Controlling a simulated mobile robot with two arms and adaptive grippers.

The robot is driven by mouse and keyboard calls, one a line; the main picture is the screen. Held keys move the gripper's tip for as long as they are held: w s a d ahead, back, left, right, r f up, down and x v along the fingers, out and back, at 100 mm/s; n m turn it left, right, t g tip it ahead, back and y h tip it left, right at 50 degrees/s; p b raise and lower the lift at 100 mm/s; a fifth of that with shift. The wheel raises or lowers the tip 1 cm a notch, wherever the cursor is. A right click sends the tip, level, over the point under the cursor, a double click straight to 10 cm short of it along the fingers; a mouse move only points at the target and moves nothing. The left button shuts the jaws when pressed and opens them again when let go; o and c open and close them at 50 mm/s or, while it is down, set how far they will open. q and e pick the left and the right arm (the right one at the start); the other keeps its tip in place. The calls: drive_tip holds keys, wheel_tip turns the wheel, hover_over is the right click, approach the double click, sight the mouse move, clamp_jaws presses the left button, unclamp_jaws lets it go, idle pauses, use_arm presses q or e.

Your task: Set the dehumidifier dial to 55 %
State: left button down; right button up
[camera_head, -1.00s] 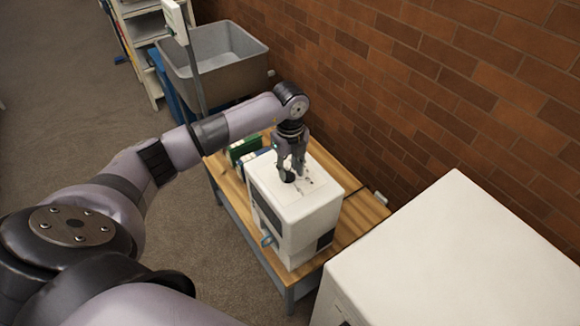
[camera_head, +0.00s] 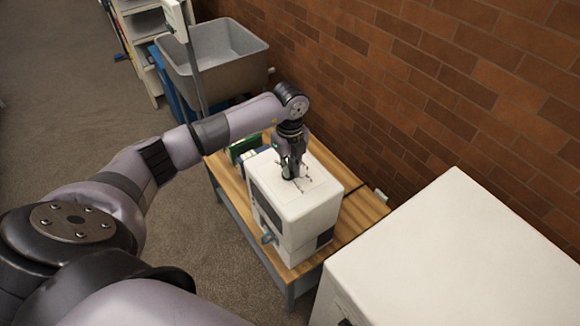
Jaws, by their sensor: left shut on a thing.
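The white dehumidifier (camera_head: 300,207) stands on a wooden-topped bench (camera_head: 357,214). Its black dial (camera_head: 288,173) is on the top face, with small dark marks around it. My left gripper (camera_head: 290,172) points straight down over the top face and is shut on the dial. The fingers cover most of the dial, so its pointer and setting cannot be read. My right gripper is not in view.
Green and blue binders (camera_head: 243,147) stand on the bench behind the dehumidifier. A grey tub (camera_head: 212,62) is farther back, with white shelves (camera_head: 140,30) beside it. A large white cabinet (camera_head: 460,255) is at right front. A brick wall (camera_head: 440,90) runs behind the bench.

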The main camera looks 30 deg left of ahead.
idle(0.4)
use_arm(q)
drive_tip(key=m+b, duration=0.3)
drive_tip(key=m, duration=0.1)
drive_tip(key=shift+s+a+f+m+b, duration=0.1)
drive_tip(key=shift+m+b, duration=0.2)
drive_tip(key=shift+m, duration=0.1)
drive_tip(key=m+b, duration=0.2)
drive_tip(key=m, duration=0.1)
drive_tip(key=m+b, duration=0.2)
drive_tip(key=m, duration=0.1)
drive_tip(key=shift+s+a, duration=0.1)
drive_tip(key=shift+a, duration=0.1)
drive_tip(key=m+b, duration=0.2)
drive_tip(key=m, duration=0.2)
drive_tip(key=shift+a+b, duration=0.15)
drive_tip(key=shift+b, duration=0.2)
drive_tip(key=shift+m+b, duration=0.55)
drive_tip(key=shift+m, duration=0.85)
drive_tip(key=shift+a+r, duration=0.1)
drive_tip(key=shift+r, duration=0.1)
drive_tip(key=c, duration=1.7)
unclamp_jaws()
